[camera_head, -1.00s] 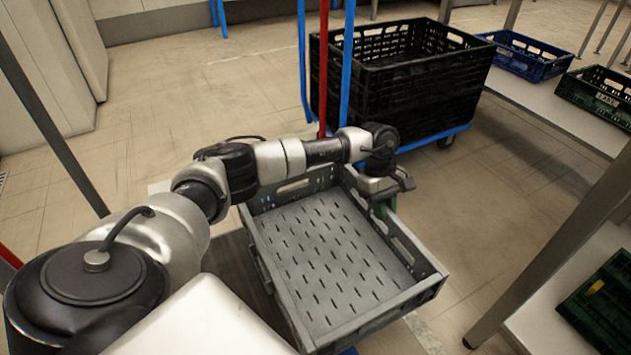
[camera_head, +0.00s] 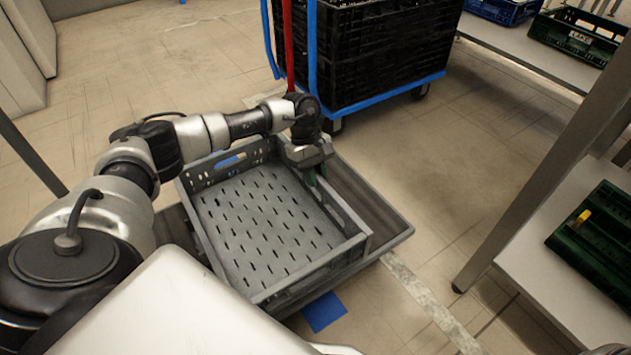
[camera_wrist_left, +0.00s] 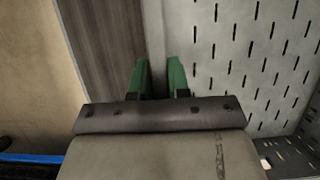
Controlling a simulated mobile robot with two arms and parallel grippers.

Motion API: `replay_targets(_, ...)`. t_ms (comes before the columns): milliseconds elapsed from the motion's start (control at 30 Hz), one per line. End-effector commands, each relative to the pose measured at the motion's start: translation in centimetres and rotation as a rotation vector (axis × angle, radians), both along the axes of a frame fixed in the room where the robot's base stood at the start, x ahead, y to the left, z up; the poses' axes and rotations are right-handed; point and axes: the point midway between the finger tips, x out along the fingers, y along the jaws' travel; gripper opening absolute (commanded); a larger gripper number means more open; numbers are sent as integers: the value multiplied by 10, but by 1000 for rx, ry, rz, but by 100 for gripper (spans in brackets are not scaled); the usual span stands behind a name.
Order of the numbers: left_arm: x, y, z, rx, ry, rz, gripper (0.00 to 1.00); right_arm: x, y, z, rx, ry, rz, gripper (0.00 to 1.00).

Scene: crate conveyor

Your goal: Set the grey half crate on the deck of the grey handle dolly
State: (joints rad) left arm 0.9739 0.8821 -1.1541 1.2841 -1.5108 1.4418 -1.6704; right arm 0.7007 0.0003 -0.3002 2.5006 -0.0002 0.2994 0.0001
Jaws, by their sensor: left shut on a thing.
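The grey half crate (camera_head: 265,225) is empty, with a slotted floor, and sits over the deck of the grey handle dolly (camera_head: 385,243). The deck's dark grey surface shows beyond the crate's right and far sides. Whether the crate touches the deck is hard to tell. My left gripper (camera_head: 312,178) is shut on the crate's right wall near its far corner. In the left wrist view its green fingers (camera_wrist_left: 157,80) straddle the crate's wall, with the slotted floor on the right and the deck on the left. The dolly's handle is not clearly seen. My right gripper is not in view.
A blue dolly (camera_head: 385,95) with stacked black crates (camera_head: 375,50) stands beyond, its red and blue poles close to my left wrist. A table leg (camera_head: 545,160) and a low shelf with a green crate (camera_head: 598,230) are at the right. Blue tape (camera_head: 323,312) marks the floor.

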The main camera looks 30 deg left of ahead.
Motion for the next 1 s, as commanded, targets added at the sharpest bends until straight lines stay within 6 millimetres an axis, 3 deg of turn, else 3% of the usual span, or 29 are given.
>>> replay_targets(367, 0, 0, -4, -1, 1, 1, 0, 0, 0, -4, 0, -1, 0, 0)
replay_targets(400, 0, 0, -4, 0, -1, 0, 21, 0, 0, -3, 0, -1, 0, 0)
replay_targets(533, 0, 0, -4, 0, 0, 1, 41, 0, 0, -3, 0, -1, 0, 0)
replay_targets(833, 0, 0, -1, 0, -1, 1, 42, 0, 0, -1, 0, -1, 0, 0)
replay_targets(1000, 3, 6, 19, 1, -1, 3, 42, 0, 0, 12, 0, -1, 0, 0)
